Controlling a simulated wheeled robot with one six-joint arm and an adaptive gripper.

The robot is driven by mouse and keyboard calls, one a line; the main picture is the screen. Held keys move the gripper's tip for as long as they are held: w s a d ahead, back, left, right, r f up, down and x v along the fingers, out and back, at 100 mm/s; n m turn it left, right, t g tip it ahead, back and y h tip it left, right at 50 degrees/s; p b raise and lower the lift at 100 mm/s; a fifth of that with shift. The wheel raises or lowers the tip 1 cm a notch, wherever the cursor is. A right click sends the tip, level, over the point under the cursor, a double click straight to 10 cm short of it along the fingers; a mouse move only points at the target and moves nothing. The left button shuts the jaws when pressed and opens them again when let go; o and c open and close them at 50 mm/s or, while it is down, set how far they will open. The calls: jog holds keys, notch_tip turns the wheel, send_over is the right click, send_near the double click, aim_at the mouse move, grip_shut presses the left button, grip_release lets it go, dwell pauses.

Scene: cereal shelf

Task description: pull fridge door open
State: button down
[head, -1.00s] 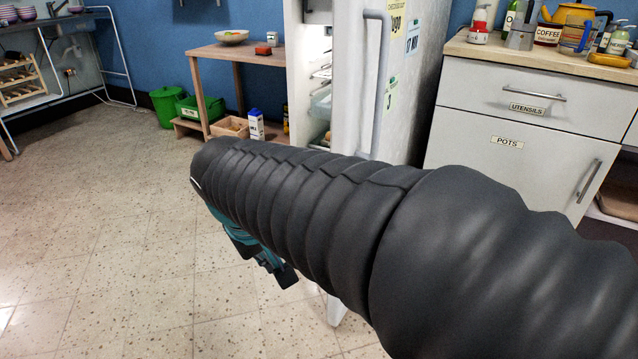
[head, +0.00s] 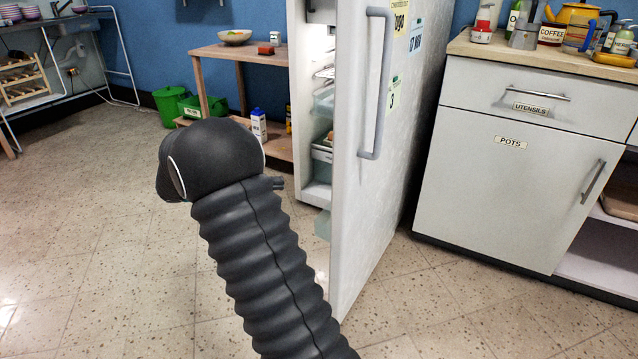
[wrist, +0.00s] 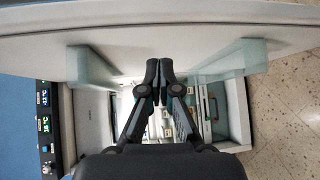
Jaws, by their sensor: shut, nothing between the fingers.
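The white fridge door (head: 372,190) stands open in the head view, with its grey bar handle (head: 378,90) on the outer face. Lit shelves of the fridge (head: 318,192) show to the left of the door. In the wrist view the door (wrist: 190,22) crosses the top, with clear bins on its inner side, and the fridge interior lies below. My gripper (wrist: 152,76) is shut and empty. Its tips are at the door's inner side, away from the handle; whether they touch the door I cannot tell. In the head view my arm hides most of the gripper.
A white cabinet (head: 500,190) with a cluttered counter stands to the right of the door. The tiled floor at left is clear.

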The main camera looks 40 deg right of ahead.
jog(key=s+d+f+h, duration=0.1)
jog(key=s+d, duration=0.4)
jog(key=d, duration=0.5)
jog(key=shift+s+d+f+h+p, duration=0.15)
jog(key=shift+s+d+h+p, duration=0.05)
jog(key=shift+d+h+p, duration=0.15)
dwell(0.3)
